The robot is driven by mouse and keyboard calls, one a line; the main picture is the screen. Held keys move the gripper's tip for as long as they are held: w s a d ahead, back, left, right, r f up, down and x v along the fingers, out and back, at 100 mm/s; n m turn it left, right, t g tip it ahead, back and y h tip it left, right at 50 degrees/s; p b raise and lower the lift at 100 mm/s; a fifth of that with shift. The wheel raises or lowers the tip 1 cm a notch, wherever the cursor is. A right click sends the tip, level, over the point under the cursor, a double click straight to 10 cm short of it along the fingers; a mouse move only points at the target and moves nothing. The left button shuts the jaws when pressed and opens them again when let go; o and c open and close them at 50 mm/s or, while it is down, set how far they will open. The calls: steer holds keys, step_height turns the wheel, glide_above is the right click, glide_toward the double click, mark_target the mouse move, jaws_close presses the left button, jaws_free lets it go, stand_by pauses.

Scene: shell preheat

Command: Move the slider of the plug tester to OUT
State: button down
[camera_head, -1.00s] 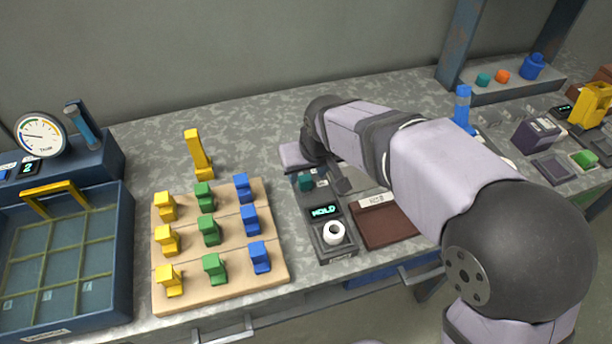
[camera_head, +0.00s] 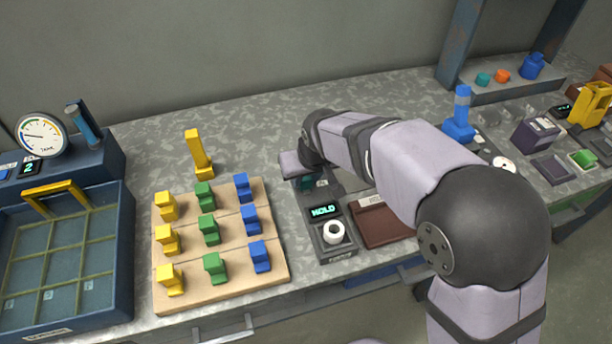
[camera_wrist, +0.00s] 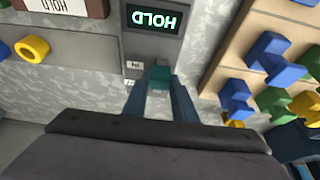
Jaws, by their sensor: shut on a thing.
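The plug tester (camera_head: 336,254) is a dark grey box on the bench with a lit display (camera_head: 324,211) reading HOLD and a white ring-shaped socket (camera_head: 333,232) at its front. Its teal slider knob (camera_head: 308,184) is at the back end, partly hidden by my wrist. In the wrist view, the teal knob (camera_wrist: 160,74) lies between the two fingertips of my gripper (camera_wrist: 160,88), which is shut on it. The display (camera_wrist: 155,20) appears upside down there. Small white labels (camera_wrist: 135,65) sit beside the knob; I cannot read them surely.
A wooden board (camera_head: 162,298) with several yellow, green and blue plugs stands left of the tester. A dark red box (camera_head: 385,228) with a white label is close on its right. A yellow upright piece (camera_head: 197,153) stands behind the board. A blue gridded tray (camera_head: 118,280) is far left.

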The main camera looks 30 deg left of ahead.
steer(key=shift+w+a+r+p, duration=0.15)
steer(key=shift+w+a+p, duration=0.95)
steer(key=shift+w+a, duration=0.65)
steer(key=c, duration=1.4)
jaws_free()
steer(key=shift+w, duration=0.1)
steer(key=shift+c, duration=0.2)
steer(key=b+v, duration=0.1)
steer(key=v, duration=0.6)
